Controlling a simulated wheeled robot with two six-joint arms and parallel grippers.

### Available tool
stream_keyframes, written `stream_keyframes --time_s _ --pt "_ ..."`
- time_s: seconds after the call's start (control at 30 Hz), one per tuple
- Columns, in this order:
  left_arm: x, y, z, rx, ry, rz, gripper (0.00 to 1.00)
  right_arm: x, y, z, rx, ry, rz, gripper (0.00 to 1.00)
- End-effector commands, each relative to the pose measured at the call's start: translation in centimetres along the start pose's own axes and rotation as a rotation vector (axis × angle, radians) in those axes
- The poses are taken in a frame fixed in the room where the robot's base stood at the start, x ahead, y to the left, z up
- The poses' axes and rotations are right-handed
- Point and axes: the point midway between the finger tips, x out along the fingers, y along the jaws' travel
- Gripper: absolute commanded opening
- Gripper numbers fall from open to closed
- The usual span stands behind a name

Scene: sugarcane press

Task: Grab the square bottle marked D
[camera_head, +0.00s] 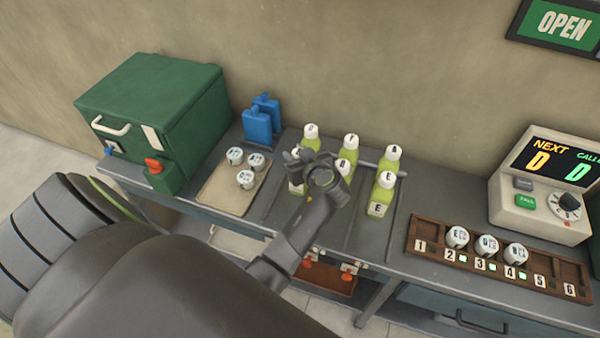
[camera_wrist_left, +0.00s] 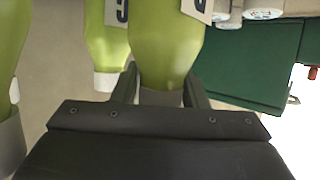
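Several square green bottles with white caps stand on the counter in the head view. The front right one is marked E (camera_head: 378,208); behind it is one with A on its cap (camera_head: 392,153). The back left bottle's cap (camera_head: 311,132) has a letter too small to read surely. My left gripper (camera_head: 298,156) is at the front left bottle (camera_head: 296,187), hiding much of it. In the left wrist view, a bottle (camera_wrist_left: 163,45) has its cap between my left fingers (camera_wrist_left: 160,92); firm contact cannot be told. Its letter is unreadable. My right gripper is out of view.
A green machine (camera_head: 150,105) and blue containers (camera_head: 258,122) stand left. A tray (camera_head: 213,196) holds white cups. A numbered wooden rack (camera_head: 430,233) holds more cups. The display (camera_head: 548,165) reads NEXT D. Neighbouring bottles stand close to my left gripper.

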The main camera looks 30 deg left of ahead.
Motion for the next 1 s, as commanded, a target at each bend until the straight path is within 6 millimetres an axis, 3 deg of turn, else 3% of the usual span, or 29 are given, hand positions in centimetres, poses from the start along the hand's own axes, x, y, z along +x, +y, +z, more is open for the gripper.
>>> stream_keyframes --time_s 0.03,0.1,0.3,0.47,0.67,0.87,1.0 --pt "0.0 0.0 0.0 0.000 0.001 0.000 0.33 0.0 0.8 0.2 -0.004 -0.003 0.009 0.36" --pt "0.0 0.0 0.0 0.001 0.001 0.000 0.24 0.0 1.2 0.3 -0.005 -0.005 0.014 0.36" --pt "0.1 -0.1 0.1 0.002 -0.001 -0.001 0.00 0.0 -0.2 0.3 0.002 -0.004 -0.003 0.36" --pt "0.1 -0.1 0.1 0.002 -0.001 -0.002 0.00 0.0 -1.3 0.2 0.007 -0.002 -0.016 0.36" --pt "0.0 -0.1 -0.1 0.002 -0.002 -0.002 0.00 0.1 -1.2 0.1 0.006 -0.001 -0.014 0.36" --pt "-0.9 0.0 -2.4 -0.005 0.002 0.000 0.00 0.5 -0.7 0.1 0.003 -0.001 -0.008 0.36" --pt "-2.0 0.0 -4.9 -0.006 0.004 0.002 0.00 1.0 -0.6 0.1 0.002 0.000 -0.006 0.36"
